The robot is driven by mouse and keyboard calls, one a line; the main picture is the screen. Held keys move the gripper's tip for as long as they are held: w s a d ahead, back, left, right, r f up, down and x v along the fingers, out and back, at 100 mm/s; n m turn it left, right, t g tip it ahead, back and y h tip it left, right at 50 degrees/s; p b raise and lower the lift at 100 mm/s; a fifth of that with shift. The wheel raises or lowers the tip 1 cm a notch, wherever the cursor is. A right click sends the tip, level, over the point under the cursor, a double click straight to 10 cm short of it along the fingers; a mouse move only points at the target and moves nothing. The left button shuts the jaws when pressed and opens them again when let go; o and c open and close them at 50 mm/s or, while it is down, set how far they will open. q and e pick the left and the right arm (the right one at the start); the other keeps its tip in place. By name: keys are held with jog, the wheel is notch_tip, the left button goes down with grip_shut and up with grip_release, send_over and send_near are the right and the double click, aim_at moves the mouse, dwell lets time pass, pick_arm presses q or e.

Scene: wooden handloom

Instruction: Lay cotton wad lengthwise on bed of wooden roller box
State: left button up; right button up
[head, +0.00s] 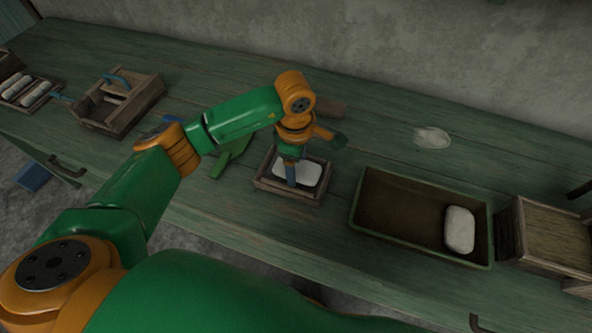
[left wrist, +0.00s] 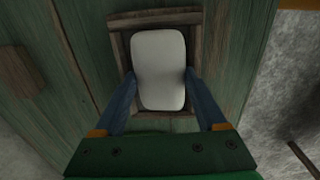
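A white cotton wad (head: 311,173) lies in a small wooden tray (head: 268,186) near the middle of the bench. My left gripper (head: 291,183) points down over it. In the left wrist view the wad (left wrist: 159,70) fills most of the tray (left wrist: 155,18), and the two blue fingers (left wrist: 160,85) stand on either side of it. The fingertips are at or very near its sides; whether they press on it I cannot tell. A wooden box with a blue handle (head: 122,101), apparently the roller box, stands at the left. My right gripper is not in view.
A green-rimmed tray (head: 392,221) at the right holds a white wad (head: 460,229). A wooden box (head: 552,238) stands at the far right. A pale flat piece (head: 432,137) lies at the back. A rack at the far left holds pale rolls (head: 36,93).

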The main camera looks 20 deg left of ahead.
aim_at(298, 165)
pick_arm(q)
jog(key=shift+s+f, duration=0.35)
jog(key=shift+f, duration=0.25)
jog(key=shift+s+f, duration=0.3)
jog(key=shift+f, duration=0.25)
jog(key=shift+c, duration=0.6)
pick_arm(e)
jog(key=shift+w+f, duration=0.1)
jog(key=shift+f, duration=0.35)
pick_arm(q)
jog(key=shift+w+d+r+g, duration=0.1)
jog(key=shift+w+r+g, duration=0.1)
jog(key=shift+r+g, duration=0.15)
jog(key=shift+w+r+p, duration=0.7)
jog(key=shift+r+p, duration=0.15)
jog(key=shift+p, duration=0.15)
jog(key=shift+c, duration=0.2)
notch_tip(298, 165, up, 7)
jog(key=p, duration=0.4)
jog(key=shift+p, duration=0.3)
jog(key=shift+f, duration=0.2)
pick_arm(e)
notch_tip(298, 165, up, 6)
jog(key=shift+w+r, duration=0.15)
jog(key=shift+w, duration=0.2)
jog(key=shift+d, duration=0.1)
